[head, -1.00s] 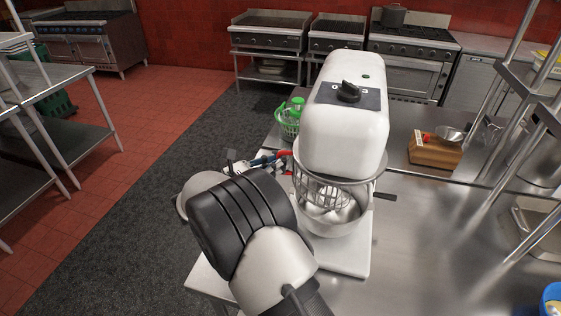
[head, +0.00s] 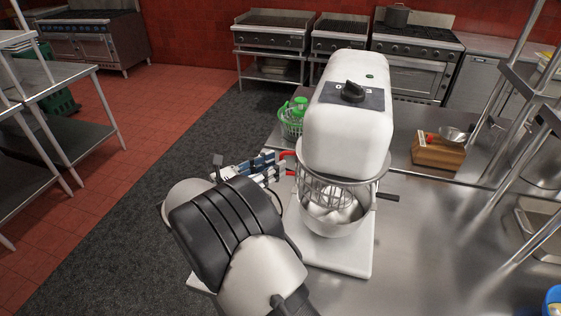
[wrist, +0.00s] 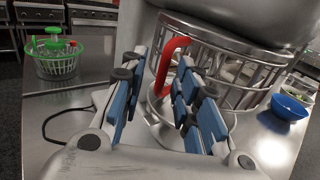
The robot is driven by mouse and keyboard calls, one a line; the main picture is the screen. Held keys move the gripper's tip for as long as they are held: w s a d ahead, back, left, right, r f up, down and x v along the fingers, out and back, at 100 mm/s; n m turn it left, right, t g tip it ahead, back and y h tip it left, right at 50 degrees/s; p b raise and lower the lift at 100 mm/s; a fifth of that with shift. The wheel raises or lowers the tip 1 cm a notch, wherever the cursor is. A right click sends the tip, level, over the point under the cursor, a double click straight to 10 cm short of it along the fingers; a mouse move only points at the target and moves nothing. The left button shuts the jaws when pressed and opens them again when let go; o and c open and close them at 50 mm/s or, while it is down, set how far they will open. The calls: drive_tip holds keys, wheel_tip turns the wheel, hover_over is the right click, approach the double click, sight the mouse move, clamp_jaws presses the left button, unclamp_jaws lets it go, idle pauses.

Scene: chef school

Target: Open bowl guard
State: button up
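A white stand mixer (head: 345,130) stands on the steel counter, with a metal bowl (head: 335,218) under its head. The wire bowl guard (head: 325,190) sits around the top of the bowl, and its bars also show in the wrist view (wrist: 228,68). A red handle (wrist: 168,62) on the guard's left side shows in the wrist view. My gripper (wrist: 155,80) is open, its blue-padded fingers spread with the handle between their tips, nearer the right finger. I cannot tell whether a finger touches it. In the head view my gripper (head: 270,165) is left of the guard.
A green-and-white basket (head: 291,118) stands behind the gripper on the counter. A wooden block (head: 438,153) with a small metal bowl is to the right. A blue bowl (wrist: 290,106) lies beyond the mixer in the wrist view. The counter right of the mixer is mostly clear.

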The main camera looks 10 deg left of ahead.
drive_tip(key=v, duration=0.8)
drive_tip(key=shift+a, duration=0.2)
drive_tip(key=shift+s, duration=0.15)
